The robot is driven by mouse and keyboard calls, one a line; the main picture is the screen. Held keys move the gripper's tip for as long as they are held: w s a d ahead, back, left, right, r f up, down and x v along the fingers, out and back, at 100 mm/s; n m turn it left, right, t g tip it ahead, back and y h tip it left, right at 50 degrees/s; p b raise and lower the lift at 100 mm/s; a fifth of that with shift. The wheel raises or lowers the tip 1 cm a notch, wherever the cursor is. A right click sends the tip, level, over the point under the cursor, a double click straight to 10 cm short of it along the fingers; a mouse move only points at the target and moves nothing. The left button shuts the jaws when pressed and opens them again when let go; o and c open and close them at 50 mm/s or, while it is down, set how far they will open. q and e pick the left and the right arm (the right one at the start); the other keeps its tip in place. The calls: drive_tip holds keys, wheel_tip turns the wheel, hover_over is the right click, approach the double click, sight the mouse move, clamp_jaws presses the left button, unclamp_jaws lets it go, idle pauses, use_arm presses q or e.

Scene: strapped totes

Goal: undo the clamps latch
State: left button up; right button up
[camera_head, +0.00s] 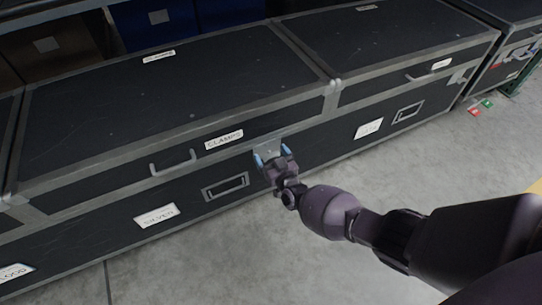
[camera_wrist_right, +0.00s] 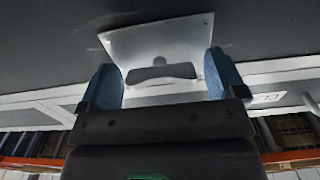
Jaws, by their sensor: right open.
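The clamps case is a long black tote (camera_head: 100,110) with grey edging and a white "CLAMPS" label (camera_head: 224,139) on its front. Its latch (camera_head: 268,148) is a light metal plate at the front seam, right of the label. In the right wrist view the latch plate (camera_wrist_right: 150,40) fills the upper middle, with a grey butterfly-shaped tab (camera_wrist_right: 161,73) on it. My right gripper (camera_head: 270,160) is at the latch, its blue fingertips apart. In the wrist view the open fingers (camera_wrist_right: 165,85) stand either side of the tab; contact cannot be told. My left gripper is not in view.
A handle (camera_head: 172,162) lies left of the label. Another black case (camera_head: 385,45) adjoins at right. A "SILVER" label (camera_head: 157,215) is on the lower front. Red and green tags (camera_head: 480,108) lie on the floor at right. The grey floor (camera_head: 190,270) in front is clear.

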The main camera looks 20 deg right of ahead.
drive_tip(key=c, duration=0.9)
drive_tip(key=shift+n, duration=0.4)
drive_tip(key=n, duration=0.3)
drive_tip(key=shift+n, duration=0.4)
drive_tip(key=n, duration=0.4)
drive_tip(key=shift+a+f+n, duration=0.1)
drive_tip(key=shift+n, duration=0.2)
drive_tip(key=n, duration=0.5)
drive_tip(key=shift+s+f, duration=0.1)
drive_tip(key=shift+f, duration=0.05)
use_arm(q)
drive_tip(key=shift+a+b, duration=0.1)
drive_tip(key=shift+b, duration=0.2)
use_arm(e)
drive_tip(key=shift+n, duration=1.8)
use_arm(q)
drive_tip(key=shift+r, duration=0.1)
